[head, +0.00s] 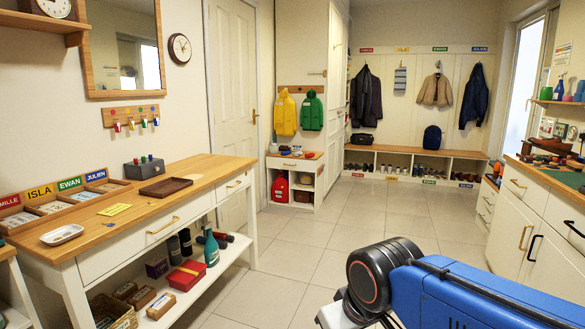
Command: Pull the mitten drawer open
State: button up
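No drawer in view carries a readable mitten label, so I cannot tell which is the mitten drawer. The wooden-topped console table on the left has a wide white front drawer (150,238) with a brass bar handle (163,225) and a smaller drawer (234,184) to its right. Both look shut. The right-hand cabinet has a drawer (521,187) with a brass handle and another drawer (569,219) with a dark handle, both apparently shut. My blue arm crosses the bottom right. My gripper is out of the picture.
The tiled floor (288,263) is clear between the console table and the right cabinet. A red box (187,276) and a green bottle (211,248) stand on the table's lower shelf. A low bench (415,151) with shoe cubbies runs along the back wall.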

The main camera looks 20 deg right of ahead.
aim_at(272, 162)
jog(key=i+l+z, duration=0.2)
jog(key=i+z, duration=0.25)
jog(key=i, duration=0.2)
jog(key=i+l+z, duration=0.1)
jog(key=i+z, duration=0.25)
jog(key=i, duration=3.2)
jog(key=i+u, duration=0.1)
jog(key=i, duration=0.4)
jog(key=i+l+u, duration=0.15)
jog(key=i, duration=0.4)
jog(key=i+l+u, duration=0.1)
jog(key=i, duration=0.4)
jog(key=i+l+u, duration=0.15)
jog(key=i, duration=0.35)
jog(key=l, duration=0.1)
